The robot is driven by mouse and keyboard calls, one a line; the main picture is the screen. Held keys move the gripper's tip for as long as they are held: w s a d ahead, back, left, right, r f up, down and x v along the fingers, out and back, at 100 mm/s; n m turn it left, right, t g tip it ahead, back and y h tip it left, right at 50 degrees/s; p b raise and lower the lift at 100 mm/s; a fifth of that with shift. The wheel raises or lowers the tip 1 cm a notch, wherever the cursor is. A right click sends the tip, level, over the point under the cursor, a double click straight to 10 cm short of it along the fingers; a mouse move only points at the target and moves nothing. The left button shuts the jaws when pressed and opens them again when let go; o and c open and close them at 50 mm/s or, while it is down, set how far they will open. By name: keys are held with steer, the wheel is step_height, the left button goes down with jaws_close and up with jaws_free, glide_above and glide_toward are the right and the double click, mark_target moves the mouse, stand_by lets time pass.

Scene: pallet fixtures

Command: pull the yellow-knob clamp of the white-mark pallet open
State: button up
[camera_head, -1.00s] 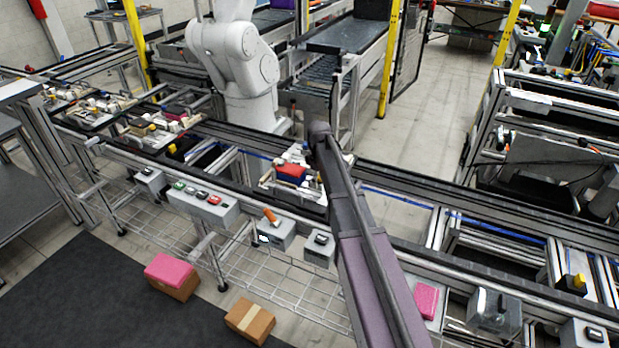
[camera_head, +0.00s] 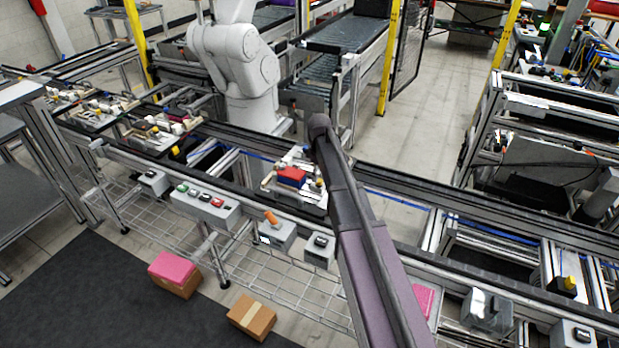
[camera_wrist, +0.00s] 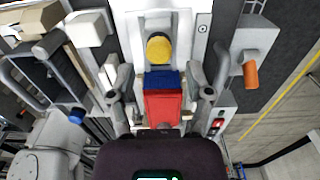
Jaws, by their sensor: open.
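The yellow knob (camera_wrist: 159,48) of a clamp shows in the wrist view, in front of a white plate (camera_wrist: 140,20). Just below it in that picture are a blue block (camera_wrist: 162,80) and a red block (camera_wrist: 163,107). My gripper (camera_wrist: 160,76) is open, its two fingers at either side of the blue and red blocks, with the knob slightly beyond the tips. I cannot tell whether anything touches. In the head view the pallet (camera_head: 268,182) with the red block (camera_head: 291,174) stands on the conveyor. My arm hides part of it, and I cannot make out the yellow knob there.
A grey box with an orange handle (camera_wrist: 250,75) stands right of my gripper in the wrist view; it also shows in front of the conveyor (camera_head: 271,218). A white robot arm (camera_head: 235,70) stands behind the conveyor. Other fixtures (camera_head: 150,135) sit to the left.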

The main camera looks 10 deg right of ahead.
steer(key=shift+r+p, duration=1.55)
steer(key=shift+r, duration=0.25)
